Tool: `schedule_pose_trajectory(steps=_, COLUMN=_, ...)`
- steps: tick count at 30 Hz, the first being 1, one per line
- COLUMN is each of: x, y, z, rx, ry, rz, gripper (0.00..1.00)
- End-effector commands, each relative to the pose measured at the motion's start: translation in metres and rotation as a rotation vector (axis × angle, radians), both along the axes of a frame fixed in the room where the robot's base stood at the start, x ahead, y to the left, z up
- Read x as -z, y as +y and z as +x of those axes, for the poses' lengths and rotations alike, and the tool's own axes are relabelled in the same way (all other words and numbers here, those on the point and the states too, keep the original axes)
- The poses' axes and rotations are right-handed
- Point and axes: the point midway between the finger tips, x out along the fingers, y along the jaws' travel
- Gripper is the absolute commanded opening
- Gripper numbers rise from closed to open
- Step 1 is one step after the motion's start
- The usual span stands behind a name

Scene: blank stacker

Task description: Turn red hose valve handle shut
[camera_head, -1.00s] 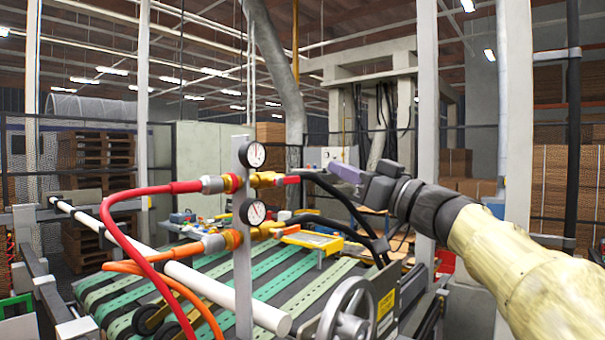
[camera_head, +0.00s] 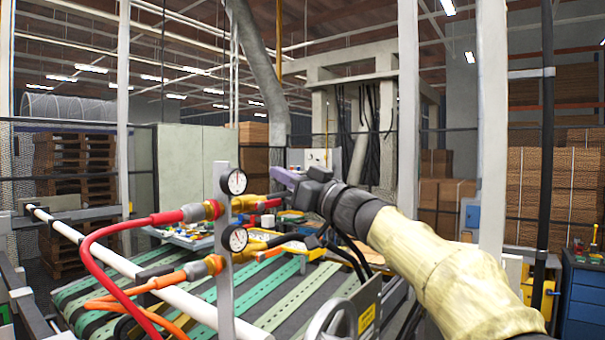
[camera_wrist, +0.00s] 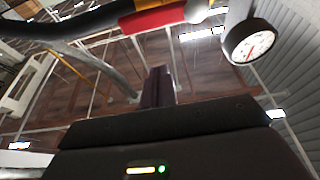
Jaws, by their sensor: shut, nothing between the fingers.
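The upper brass valve (camera_head: 250,201) sits on a grey post at the end of the red hose (camera_head: 125,225). A short red part, probably the handle or a sleeve, shows on its right side, and the red part (camera_wrist: 152,18) also shows at the top of the wrist view next to brass and a black hose. My gripper (camera_head: 278,174) is shut and empty, with purplish fingers just above and right of the valve in the head view. In the wrist view its shut fingers (camera_wrist: 157,85) point up, apart from the red part. The handle's exact shape is unclear.
An upper gauge (camera_head: 234,181) and a lower gauge (camera_head: 235,238) are fixed to the post; one gauge (camera_wrist: 249,42) shows near my wrist. An orange hose (camera_head: 150,284) joins the lower valve. Black hoses run right, beneath my arm. A green-slatted conveyor (camera_head: 275,312) lies below.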

Motion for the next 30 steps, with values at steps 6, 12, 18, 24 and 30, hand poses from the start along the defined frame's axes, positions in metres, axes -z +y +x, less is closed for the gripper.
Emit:
schedule_pose_trajectory(steps=6, x=0.028, y=-0.001, z=0.0, rx=-0.001, ry=0.004, rz=-0.001, gripper=0.0)
schedule_pose_trajectory(steps=12, x=0.04, y=-0.003, z=0.0, rx=0.004, ry=0.002, rz=0.0, gripper=0.0)
schedule_pose_trajectory(steps=18, x=0.041, y=-0.004, z=0.0, rx=0.005, ry=0.0, rz=-0.001, gripper=0.0)
schedule_pose_trajectory(steps=24, x=0.041, y=-0.003, z=0.0, rx=0.003, ry=0.002, rz=0.001, gripper=0.0)
schedule_pose_trajectory(steps=30, x=0.041, y=0.002, z=-0.002, rx=-0.006, ry=0.025, rz=0.018, gripper=0.0)
